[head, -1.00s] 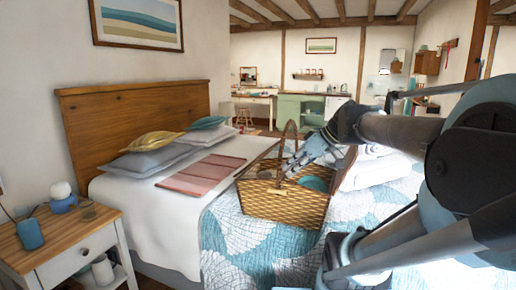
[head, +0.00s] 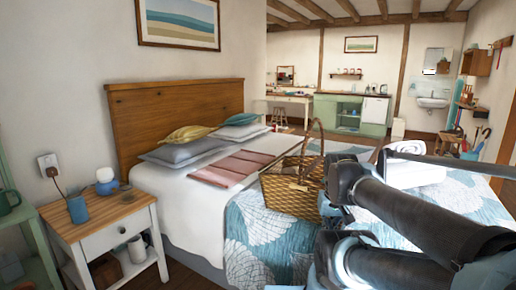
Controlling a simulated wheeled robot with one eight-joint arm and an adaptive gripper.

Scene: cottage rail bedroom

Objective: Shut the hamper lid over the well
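The wicker hamper (head: 290,194) stands on the bed, with its tall arched handle (head: 321,128) upright. A wicker panel (head: 306,167), which looks like a lid, is raised at a slant beside the handle. I cannot tell clearly how far it is from the rim. My arm covers the hamper's right side, so the well and anything in it are hidden. My arm runs in from the lower right and its dark joint ends close to the hamper's right side. My gripper's fingers do not show.
The bed has a patterned quilt (head: 262,245), grey pillows (head: 182,151) and a folded pink blanket (head: 228,169). A white folded pile (head: 412,170) lies behind my arm.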

